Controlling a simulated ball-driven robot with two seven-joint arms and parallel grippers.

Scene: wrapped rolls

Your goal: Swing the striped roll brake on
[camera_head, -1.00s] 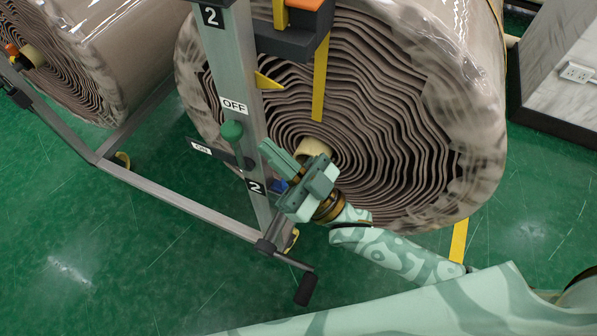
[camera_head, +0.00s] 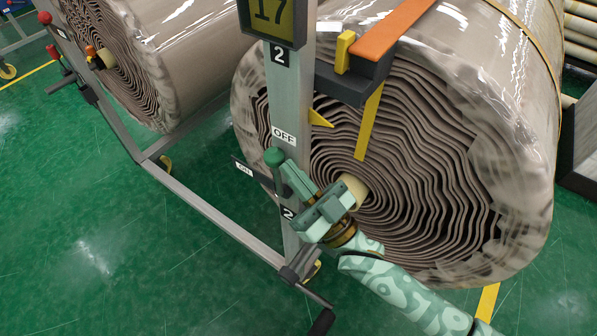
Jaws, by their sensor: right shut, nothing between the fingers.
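The brake lever has a green ball knob (camera_head: 273,156) at the left edge of the grey post (camera_head: 289,105). The knob sits just below the OFF label (camera_head: 284,135); the ON label (camera_head: 244,170) is lower left. Behind the post is the large wrapped roll (camera_head: 440,150), its layered end facing me and a thin band around its far part. My right gripper (camera_head: 291,169) is shut and empty, its fingers pointing up-left in front of the post, just right of the knob. I cannot tell whether it touches the lever. My left gripper is out of view.
An orange-topped dark bracket (camera_head: 385,45) with a yellow pointer juts over the roll. A display (camera_head: 273,20) tops the post. A crank handle (camera_head: 321,322) sticks out at its foot. Another wrapped roll (camera_head: 170,50) stands left, with red knobs near its frame. Green floor lies open at lower left.

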